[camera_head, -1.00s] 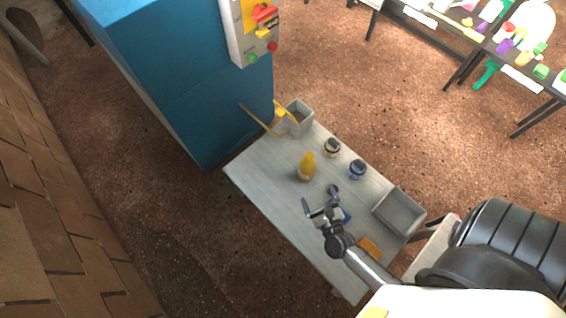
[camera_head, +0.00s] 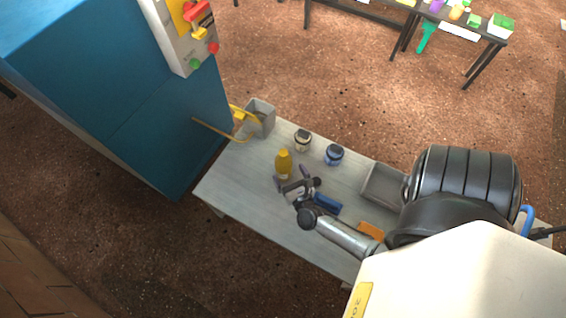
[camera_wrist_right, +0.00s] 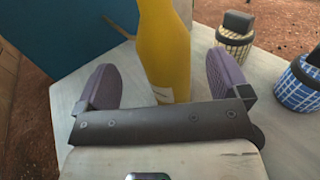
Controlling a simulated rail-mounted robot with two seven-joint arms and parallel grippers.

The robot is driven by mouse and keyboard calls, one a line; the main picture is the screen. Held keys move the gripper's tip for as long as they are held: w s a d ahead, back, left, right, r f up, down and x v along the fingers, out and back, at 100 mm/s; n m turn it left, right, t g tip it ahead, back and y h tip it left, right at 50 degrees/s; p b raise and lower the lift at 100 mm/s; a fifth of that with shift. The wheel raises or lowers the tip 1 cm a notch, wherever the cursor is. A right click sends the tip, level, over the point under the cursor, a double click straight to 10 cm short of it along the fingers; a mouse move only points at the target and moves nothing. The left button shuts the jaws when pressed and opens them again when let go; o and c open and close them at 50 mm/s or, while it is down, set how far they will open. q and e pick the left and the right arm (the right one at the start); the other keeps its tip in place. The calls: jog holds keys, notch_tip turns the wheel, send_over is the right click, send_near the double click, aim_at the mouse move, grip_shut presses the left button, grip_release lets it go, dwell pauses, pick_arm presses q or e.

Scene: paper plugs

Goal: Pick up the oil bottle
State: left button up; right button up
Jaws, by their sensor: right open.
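The oil bottle (camera_head: 284,161) is yellow and stands upright on the grey table (camera_head: 232,196), left of two jars. My right gripper (camera_head: 293,180) is close to it on the near side. In the right wrist view the bottle (camera_wrist_right: 166,48) rises between the two purple fingers of my open right gripper (camera_wrist_right: 165,82). Gaps show between the bottle and both fingers, and its lower end is partly hidden by the gripper body. Its top is cut off by the frame. My left gripper is not in view.
A white-checked jar (camera_head: 303,141) and a blue-checked jar (camera_head: 334,155) stand right of the bottle. A grey bin (camera_head: 261,118) is at the far end, an empty-looking grey tray (camera_head: 383,187) at the right. A blue object (camera_head: 327,203) and an orange object (camera_head: 370,229) lie nearby. A blue cabinet (camera_head: 150,110) stands left.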

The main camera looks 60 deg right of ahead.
aim_at(287, 169)
jog(key=shift+w+d+f, duration=0.1)
jog(key=shift+w+d, duration=0.35)
jog(key=b+x, duration=0.1)
jog(key=x, duration=0.2)
jog(key=shift+d+b, duration=0.15)
jog(key=shift+b, duration=0.15)
jog(key=shift+x, duration=0.8)
jog(key=shift+s, duration=0.1)
jog(key=c, duration=0.8)
jog(key=shift+c, duration=0.5)
